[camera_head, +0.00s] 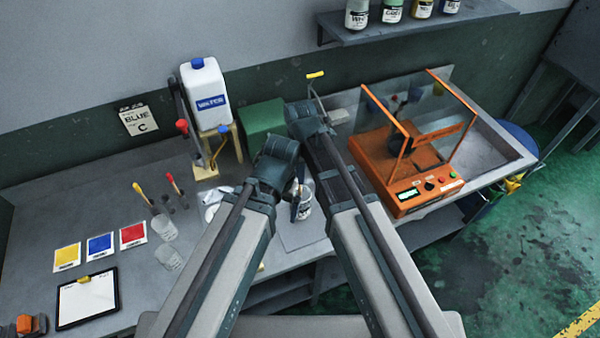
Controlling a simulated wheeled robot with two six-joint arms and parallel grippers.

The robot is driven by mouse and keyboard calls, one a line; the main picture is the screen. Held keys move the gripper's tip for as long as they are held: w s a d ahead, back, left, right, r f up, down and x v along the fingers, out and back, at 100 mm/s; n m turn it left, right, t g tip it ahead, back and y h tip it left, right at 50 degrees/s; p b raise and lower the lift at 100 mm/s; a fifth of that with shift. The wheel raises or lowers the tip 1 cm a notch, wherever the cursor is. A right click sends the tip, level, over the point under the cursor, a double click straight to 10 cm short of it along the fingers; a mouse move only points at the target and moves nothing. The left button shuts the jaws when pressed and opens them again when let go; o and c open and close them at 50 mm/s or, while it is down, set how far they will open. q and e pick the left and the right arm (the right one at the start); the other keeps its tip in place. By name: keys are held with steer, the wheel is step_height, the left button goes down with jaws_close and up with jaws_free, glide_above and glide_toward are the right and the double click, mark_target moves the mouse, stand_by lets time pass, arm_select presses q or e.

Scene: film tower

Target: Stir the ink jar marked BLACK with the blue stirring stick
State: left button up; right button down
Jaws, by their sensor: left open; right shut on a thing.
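A small clear jar with a white label (304,208) stands on the worktop between my two forearms; its lettering is too small to read. My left gripper (295,203) is open beside the jar; my arm partly hides it. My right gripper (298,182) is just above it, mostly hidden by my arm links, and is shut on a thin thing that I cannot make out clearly. The blue stirring stick is not plainly visible. A yellow-topped stick (141,190) and a red-topped stick (173,182) stand in dark holders at the left; a third holder (184,201) looks empty.
A white water container (204,90) on a wooden stand and a green box (263,120) are at the back. An orange machine (410,165) stands close on the right. Two clear cups (165,228), colour cards (100,245) and a clipboard (87,300) lie left. Labelled jars (391,11) stand on a shelf.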

steer(key=shift+f+b, duration=2.1)
steer(key=shift+f, duration=0.35)
